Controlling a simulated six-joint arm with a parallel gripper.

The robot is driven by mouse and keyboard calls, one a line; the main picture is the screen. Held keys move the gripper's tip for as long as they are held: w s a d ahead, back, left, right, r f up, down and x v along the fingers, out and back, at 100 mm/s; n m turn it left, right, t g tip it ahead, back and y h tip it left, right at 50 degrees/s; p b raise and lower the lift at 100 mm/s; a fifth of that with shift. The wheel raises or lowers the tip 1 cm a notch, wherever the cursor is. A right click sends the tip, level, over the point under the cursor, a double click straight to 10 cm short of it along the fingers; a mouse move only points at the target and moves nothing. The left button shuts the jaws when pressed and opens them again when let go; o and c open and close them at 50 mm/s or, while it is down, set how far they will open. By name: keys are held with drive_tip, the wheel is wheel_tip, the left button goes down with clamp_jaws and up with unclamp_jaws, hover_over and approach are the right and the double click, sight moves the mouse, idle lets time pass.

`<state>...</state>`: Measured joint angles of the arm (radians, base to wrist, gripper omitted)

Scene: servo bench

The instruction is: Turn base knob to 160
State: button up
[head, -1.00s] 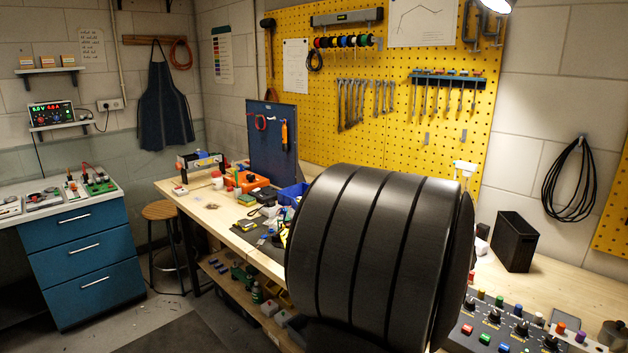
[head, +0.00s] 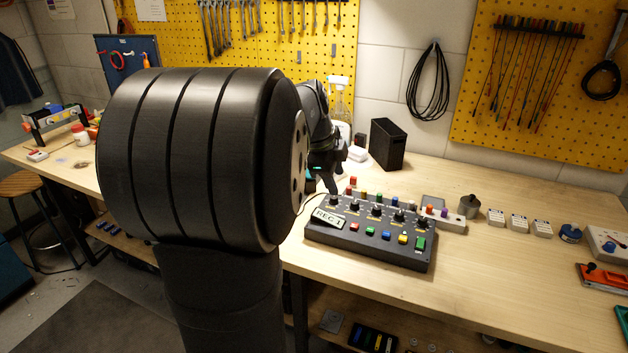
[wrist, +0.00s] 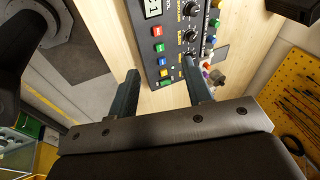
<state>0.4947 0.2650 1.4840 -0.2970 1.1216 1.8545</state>
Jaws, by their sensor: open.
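A dark control panel (head: 345,240) lies on the bench right of my arm in the head view. It carries a row of black knobs (head: 376,210) with yellow markings and a row of coloured buttons along its front. I cannot read which knob is the base knob or its setting. My gripper (head: 330,182) is small and partly hidden by my arm, near the panel's far left corner. In the wrist view my gripper (wrist: 161,70) is open and empty. The panel (wrist: 170,58) shows beyond the fingers, and the right finger overlaps its knob side.
Behind stand a black box (head: 387,145) and a spray bottle (head: 340,100). A metal pot (head: 469,207) and white boxes (head: 519,222) are to the right.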

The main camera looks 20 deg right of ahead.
drive_tip(key=w+d+n+t, duration=0.1)
drive_tip(key=w+n, duration=0.3)
drive_tip(key=n, duration=0.5)
drive_tip(key=n+t+y, duration=0.1)
drive_tip(key=n+y, duration=0.1)
drive_tip(key=n, duration=0.8)
approach(334, 197)
drive_tip(key=x, duration=0.8)
drive_tip(key=shift+w+f, duration=0.15)
drive_tip(key=shift+f, duration=0.1)
drive_tip(key=c, duration=1)
